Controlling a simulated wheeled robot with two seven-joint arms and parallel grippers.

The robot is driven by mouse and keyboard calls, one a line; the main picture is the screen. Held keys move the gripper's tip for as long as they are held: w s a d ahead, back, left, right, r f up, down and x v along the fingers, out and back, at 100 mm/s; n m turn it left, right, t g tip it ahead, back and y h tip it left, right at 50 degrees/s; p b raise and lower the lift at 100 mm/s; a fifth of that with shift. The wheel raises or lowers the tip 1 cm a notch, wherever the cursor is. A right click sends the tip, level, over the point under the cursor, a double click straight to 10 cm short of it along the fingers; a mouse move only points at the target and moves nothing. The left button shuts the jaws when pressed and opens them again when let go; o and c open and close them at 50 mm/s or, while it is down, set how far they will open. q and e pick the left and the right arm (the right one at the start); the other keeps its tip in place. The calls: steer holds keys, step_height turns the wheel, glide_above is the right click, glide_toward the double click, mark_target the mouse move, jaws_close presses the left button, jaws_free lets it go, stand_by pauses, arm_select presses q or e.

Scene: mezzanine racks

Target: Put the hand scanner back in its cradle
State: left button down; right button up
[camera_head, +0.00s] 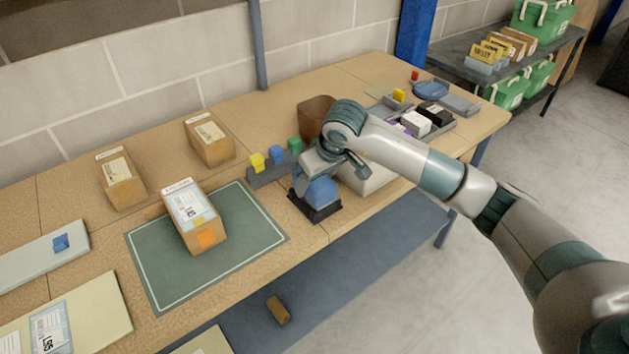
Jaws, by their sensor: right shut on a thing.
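My right arm comes in from the right, and its gripper (318,182) points down near the front edge of the table. The gripper is shut on the hand scanner (321,193), whose blue rounded part shows below the fingers. The scanner is at the black cradle (316,213), which stands on the table right of the green mat. I cannot tell whether the scanner rests fully in the cradle or is held just above it. The gripper hides the scanner's upper part. My left gripper is not in view.
A labelled box (193,222) stands on the green mat (160,280). A grey rack (266,176) with yellow, blue and green pieces is left of the cradle, and a brown bin (312,112) is behind. A pale block (372,182) is close on the right.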

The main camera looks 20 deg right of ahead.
stand_by(0.4)
steer(key=o, duration=1.3)
steer(key=shift+o, duration=0.2)
steer(key=shift+f, duration=0.1)
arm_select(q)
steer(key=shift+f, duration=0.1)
arm_select(e)
steer(key=shift+b+v, duration=0.35)
steer(key=shift+v, duration=0.5)
steer(key=b+v, duration=0.1)
steer(key=v, duration=0.1)
steer(key=shift+r, duration=0.3)
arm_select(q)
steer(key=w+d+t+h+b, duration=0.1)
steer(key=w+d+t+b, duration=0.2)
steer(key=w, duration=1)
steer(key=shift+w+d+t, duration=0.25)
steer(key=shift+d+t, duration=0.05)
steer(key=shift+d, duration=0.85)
arm_select(e)
steer(key=v, duration=1.3)
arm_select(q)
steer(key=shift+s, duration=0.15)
arm_select(e)
steer(key=shift+s+r, duration=0.1)
